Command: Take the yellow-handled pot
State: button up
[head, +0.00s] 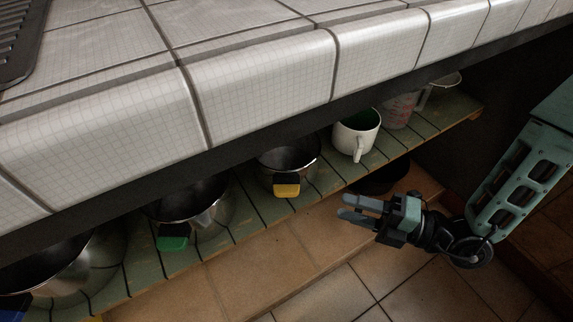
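The yellow-handled pot (270,176) sits on the green slatted shelf (246,206), under the tiled counter, near the middle of the head view. It is a small metal pot with a dark inside, and its yellow and black handle (287,187) points out toward the shelf's front edge. The counter's edge hides part of its far rim. My gripper (343,207) is to the right of the pot and apart from it, in front of the shelf. Its fingers point left toward the pot's side. There is a gap between the fingers and nothing in it.
A green-handled pot (212,214) and a larger blue-handled pot (95,265) stand to the left. A white mug (350,141) and a measuring jug (400,110) stand to the right. The tiled counter (270,80) overhangs the shelf. The floor (330,290) in front is clear.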

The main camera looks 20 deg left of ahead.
jog(key=b, duration=0.3)
send_near(276, 185)
jog(key=a, duration=0.5)
jog(key=a+b, duration=0.1)
jog(key=a, duration=0.1)
jog(key=a+f+b, duration=0.1)
jog(key=a, duration=0.1)
jog(key=shift+w+a, duration=0.1)
jog(key=shift+a, duration=0.05)
jog(key=shift+a+r, duration=0.1)
jog(key=shift+a, duration=0.25)
grip_shut()
